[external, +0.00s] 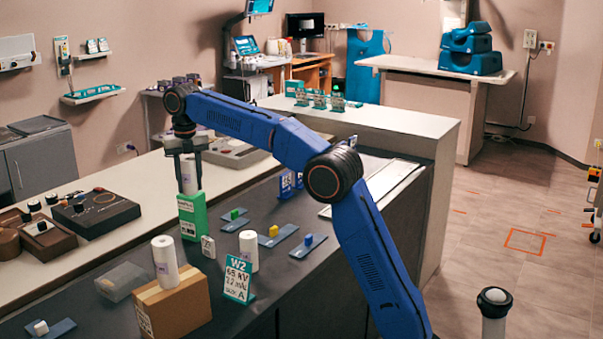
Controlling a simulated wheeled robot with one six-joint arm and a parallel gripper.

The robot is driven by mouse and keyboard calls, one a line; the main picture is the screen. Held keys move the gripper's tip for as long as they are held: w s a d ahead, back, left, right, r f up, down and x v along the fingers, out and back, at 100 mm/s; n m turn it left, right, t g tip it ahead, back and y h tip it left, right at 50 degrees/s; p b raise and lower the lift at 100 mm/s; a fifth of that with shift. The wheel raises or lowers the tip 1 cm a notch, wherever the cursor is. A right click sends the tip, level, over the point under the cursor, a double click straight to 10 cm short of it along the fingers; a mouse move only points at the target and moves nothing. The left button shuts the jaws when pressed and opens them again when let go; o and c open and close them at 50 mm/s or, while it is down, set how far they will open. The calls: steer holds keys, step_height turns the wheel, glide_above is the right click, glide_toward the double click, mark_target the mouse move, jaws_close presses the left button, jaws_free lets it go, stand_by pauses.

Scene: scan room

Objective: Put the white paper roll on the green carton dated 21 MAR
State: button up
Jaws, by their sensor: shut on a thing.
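My gripper (188,157) points down and is shut on a white paper roll (189,178), which stands upright between the fingers. The roll's lower end is right at the top of a green carton (193,217) with a white label. I cannot tell whether the roll touches the carton or hangs just above it. The print on the carton is too small to read a date. Two more white rolls show: one (165,262) on a brown cardboard box (178,306), and one (248,251) upright on the dark counter.
A W2 sign (239,279) stands on the dark counter (281,271) beside the brown box. A clear tray (122,282) lies left of the box. Small coloured blocks on blue plates, such as the yellow block (273,231), lie right of the green carton.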

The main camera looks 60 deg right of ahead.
mark_target(187, 159)
steer(key=o, duration=1.1)
steer(key=shift+f, duration=0.1)
step_height(187, 159, up, 7)
steer(key=shift+f, duration=0.15)
steer(key=shift+r, duration=0.5)
